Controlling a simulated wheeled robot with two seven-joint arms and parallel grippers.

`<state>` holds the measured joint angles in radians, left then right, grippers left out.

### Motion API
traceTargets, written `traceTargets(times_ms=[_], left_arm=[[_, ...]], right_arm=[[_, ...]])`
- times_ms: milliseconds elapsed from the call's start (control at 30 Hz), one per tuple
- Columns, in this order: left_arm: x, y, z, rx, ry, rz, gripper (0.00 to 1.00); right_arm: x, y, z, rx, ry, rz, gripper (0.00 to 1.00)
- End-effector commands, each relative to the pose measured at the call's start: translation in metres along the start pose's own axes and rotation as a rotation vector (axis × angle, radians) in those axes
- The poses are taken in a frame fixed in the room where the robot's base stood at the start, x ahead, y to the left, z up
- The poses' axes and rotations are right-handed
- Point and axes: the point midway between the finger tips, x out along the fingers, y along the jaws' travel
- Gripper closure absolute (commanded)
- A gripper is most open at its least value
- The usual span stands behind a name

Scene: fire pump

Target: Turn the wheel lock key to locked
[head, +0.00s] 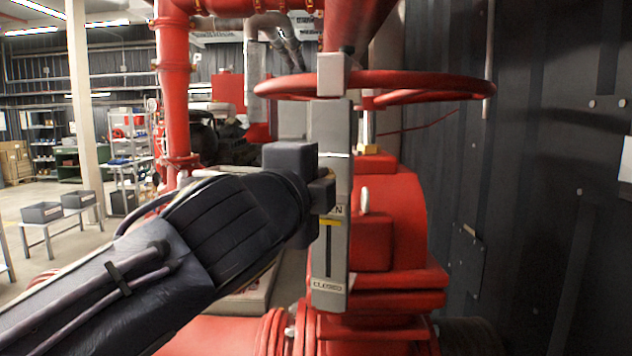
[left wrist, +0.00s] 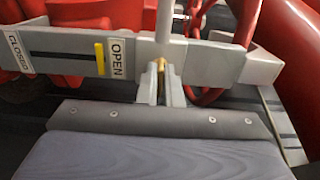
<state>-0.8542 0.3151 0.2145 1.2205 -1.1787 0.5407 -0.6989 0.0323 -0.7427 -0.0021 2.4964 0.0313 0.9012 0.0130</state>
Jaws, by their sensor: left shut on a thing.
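The red wheel (head: 425,82) lies level on top of the red pump valve. A grey upright post (head: 330,135) stands at its near rim, with a grey block around the rim. The post carries a yellow marker (head: 330,222) near the OPEN label, with CLOSED below; the marker (left wrist: 100,59) also shows beside OPEN in the left wrist view. My left gripper (head: 322,192) is at the post's face. In the left wrist view its fingers (left wrist: 161,92) are shut on a small brass-coloured key (left wrist: 161,66) at the post. The key is mostly hidden by the fingers.
A dark ribbed wall (head: 560,150) stands close on the right. Red piping (head: 174,90) rises on the left. Red pump body (head: 400,215) stands behind the post. Far left, a small table (head: 62,212) with grey bins stands on open floor.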

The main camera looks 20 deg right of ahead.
Motion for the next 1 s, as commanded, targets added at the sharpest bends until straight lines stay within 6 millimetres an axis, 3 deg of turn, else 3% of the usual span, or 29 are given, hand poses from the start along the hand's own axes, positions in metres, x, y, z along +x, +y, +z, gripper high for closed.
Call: traceTargets(times_ms=[167, 367, 667, 1000], left_arm=[[0.001, 0.002, 0.0, -0.002, -0.001, 0.004, 1.0], [0.0, 0.001, 0.0, -0.001, -0.001, 0.003, 0.73], [-0.002, 0.001, 0.0, -0.001, 0.0, 0.0, 0.73], [-0.052, 0.002, 0.0, -0.001, 0.0, -0.001, 0.73]], right_arm=[[0.0, 0.0, 0.0, 0.0, 0.0, 0.0, 1.0], [0.0, 0.0, 0.0, 0.0, 0.0, 0.0, 1.0], [0.001, 0.0, 0.0, 0.0, 0.0, 0.0, 1.0], [0.011, 0.005, 0.005, 0.0, 0.0, 0.0, 1.0]])
